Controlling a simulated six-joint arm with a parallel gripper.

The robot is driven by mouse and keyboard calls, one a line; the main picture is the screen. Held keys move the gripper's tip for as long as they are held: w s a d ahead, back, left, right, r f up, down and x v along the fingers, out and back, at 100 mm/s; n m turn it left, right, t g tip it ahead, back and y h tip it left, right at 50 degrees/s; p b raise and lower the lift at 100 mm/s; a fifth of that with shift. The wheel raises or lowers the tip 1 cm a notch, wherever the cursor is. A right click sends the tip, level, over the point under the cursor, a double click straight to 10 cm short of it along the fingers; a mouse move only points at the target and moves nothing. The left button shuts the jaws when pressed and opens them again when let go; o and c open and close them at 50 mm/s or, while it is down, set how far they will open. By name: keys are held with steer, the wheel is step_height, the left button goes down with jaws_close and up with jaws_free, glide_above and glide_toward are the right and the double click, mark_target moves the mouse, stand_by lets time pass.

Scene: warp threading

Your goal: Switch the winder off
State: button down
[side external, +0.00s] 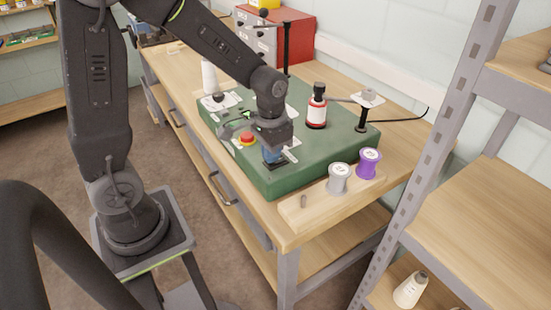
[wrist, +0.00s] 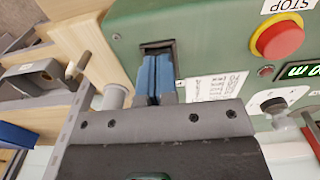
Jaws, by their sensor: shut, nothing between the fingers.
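The winder is a green machine (side external: 325,165) on the wooden bench, and its green panel shows in the wrist view (wrist: 210,45). A dark rectangular frame (wrist: 157,44), seemingly the power switch, is set in the panel near its edge. My gripper (side external: 272,155) points down at this corner of the winder. Its blue fingertips (wrist: 155,72) are shut together with nothing between them and lie over the frame. They hide most of the switch, so I cannot tell its position or whether they touch it. A red stop button (side external: 248,138) on a yellow ring sits nearby.
A lit green display (wrist: 300,71) and a knob (wrist: 272,104) are beside the stop button. A red and white spool (side external: 317,110) stands on the winder. A grey spool (side external: 339,178) and a purple spool (side external: 369,163) stand on a wooden strip in front.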

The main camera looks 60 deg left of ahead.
steer(key=shift+f, duration=0.3)
steer(key=shift+r, duration=3.5)
steer(key=shift+s+d+r, duration=0.1)
steer(key=shift+s+r, duration=0.05)
steer(key=shift+r, duration=0.15)
steer(key=s+d+r+t, duration=0.4)
steer(key=s+r, duration=0.3)
steer(key=s, duration=0.4)
steer(key=shift+s+r+t, duration=0.3)
steer(key=shift+r+t, duration=0.1)
steer(key=shift+t, duration=0.4)
